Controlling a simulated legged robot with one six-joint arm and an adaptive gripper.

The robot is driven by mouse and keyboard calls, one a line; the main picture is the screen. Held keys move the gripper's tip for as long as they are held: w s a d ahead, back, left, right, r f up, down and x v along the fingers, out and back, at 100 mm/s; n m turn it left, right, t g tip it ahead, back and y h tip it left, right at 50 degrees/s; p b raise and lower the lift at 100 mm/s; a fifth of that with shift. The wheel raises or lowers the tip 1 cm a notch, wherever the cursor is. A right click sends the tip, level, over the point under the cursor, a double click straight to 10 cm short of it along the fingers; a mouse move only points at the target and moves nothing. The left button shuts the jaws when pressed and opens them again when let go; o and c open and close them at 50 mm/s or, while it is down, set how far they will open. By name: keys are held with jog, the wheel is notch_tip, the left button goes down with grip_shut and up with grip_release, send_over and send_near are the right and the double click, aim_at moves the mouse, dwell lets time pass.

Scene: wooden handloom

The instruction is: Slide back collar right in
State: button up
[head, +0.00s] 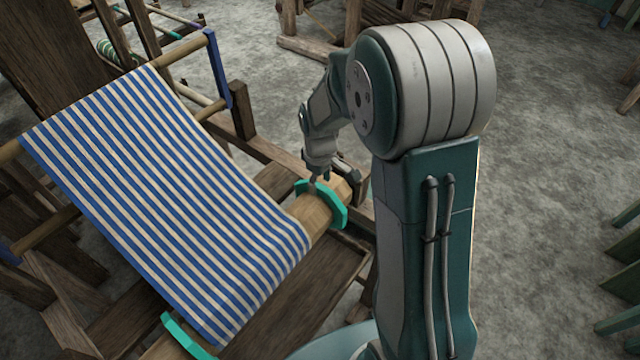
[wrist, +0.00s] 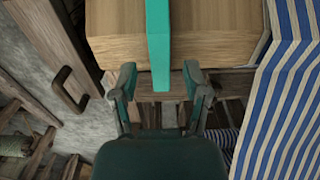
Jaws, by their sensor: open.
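A teal collar (head: 335,212) sits around the wooden beam (head: 312,208) of the loom, near the beam's end and apart from the striped cloth's edge. My gripper (head: 316,178) is at the upper part of this collar. In the wrist view the collar (wrist: 158,40) is an upright teal band across the pale beam (wrist: 210,35). My gripper (wrist: 160,75) is open there, one finger on each side of the band's lower end. I cannot tell whether the fingers touch it. A second teal collar (head: 183,335) shows at the cloth's other edge.
Blue and white striped cloth (head: 160,190) covers the beam's middle. Dark frame timbers (head: 320,285) run beside and below the beam. A metal handle (wrist: 68,90) shows at left in the wrist view. Open grey floor (head: 560,140) lies to the right.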

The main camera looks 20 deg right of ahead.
aim_at(298, 216)
jog(key=shift+f, duration=0.75)
grip_shut()
jog(key=s+a, duration=0.1)
jog(key=a, duration=0.1)
jog(key=s+a, duration=0.3)
jog(key=a, duration=0.1)
jog(key=shift+s+a, duration=0.25)
jog(key=shift+s, duration=0.15)
jog(key=shift+d, duration=0.15)
jog(key=shift+c, duration=0.6)
grip_release()
jog(key=shift+o, duration=0.6)
jog(key=shift+a, duration=0.35)
